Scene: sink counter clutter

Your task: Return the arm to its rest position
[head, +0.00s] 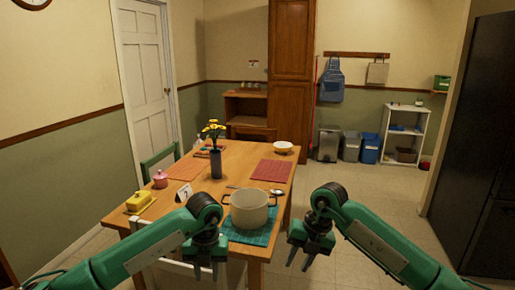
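My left gripper (206,271) hangs pointing down at the front edge of the wooden table (238,158), left of a cream pot (249,212). Its two fingers look apart, with nothing seen between them. My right gripper (299,261) points down to the right of the pot, past the table's right edge, over the floor. Its fingers are apart and it looks empty. Both green arms come in from the lower corners with bent elbows. The pot stands on a teal mat (240,237), apart from both grippers.
The table also bears a butter dish (140,202), a pink pot (160,180), a number card (184,193), a flower vase (215,162), a bowl (283,147) and red mats. A white chair (172,272) is in front; a dark fridge (480,150) stands right. Floor right of the table is clear.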

